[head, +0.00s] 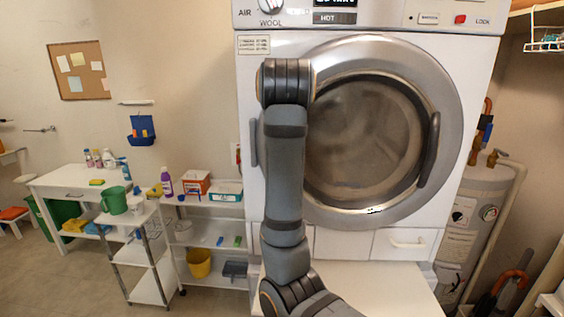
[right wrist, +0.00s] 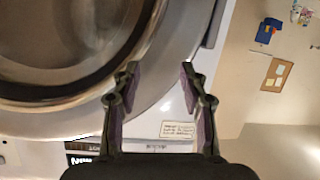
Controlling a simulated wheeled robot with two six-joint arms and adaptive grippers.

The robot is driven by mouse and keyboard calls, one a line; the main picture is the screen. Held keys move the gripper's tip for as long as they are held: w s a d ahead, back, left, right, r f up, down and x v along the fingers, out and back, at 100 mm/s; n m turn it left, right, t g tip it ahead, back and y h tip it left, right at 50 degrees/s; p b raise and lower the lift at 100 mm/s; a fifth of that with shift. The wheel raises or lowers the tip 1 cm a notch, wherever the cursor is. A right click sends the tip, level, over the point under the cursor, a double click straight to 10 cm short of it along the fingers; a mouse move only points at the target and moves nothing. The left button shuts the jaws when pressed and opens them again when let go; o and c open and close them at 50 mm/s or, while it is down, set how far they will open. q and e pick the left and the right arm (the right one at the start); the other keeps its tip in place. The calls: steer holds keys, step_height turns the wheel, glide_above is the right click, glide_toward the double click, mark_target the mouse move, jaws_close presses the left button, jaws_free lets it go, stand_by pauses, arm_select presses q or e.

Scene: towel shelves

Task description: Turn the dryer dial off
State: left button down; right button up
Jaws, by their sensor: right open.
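The dryer (head: 344,236) is white with a large round door (head: 440,80). On its top panel a white round dial (head: 270,15) shows at the upper edge of the head view, partly cut off, with "AIR" and "WOOL" marks around it. My right arm rises in front of the door's left side; its wrist stands below the dial, and its gripper is hidden in the head view. In the right wrist view, which looks upside down, my right gripper (right wrist: 159,69) is open and empty in front of the dryer face by the door rim. The dial is not visible there. My left gripper is not in view.
A dark "HOT" display (head: 338,18) and a red button (head: 460,19) share the panel. A printed label (head: 261,45) sits below the dial. A white shelf (head: 205,240) stands left of the dryer, and a water heater (head: 467,220) stands right.

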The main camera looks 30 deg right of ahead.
step_height(320, 180, down, 13)
steer(key=w+n+g+y, duration=0.1)
steer(key=shift+w+d, duration=0.2)
steer(key=shift+w, duration=0.05)
stand_by(0.3)
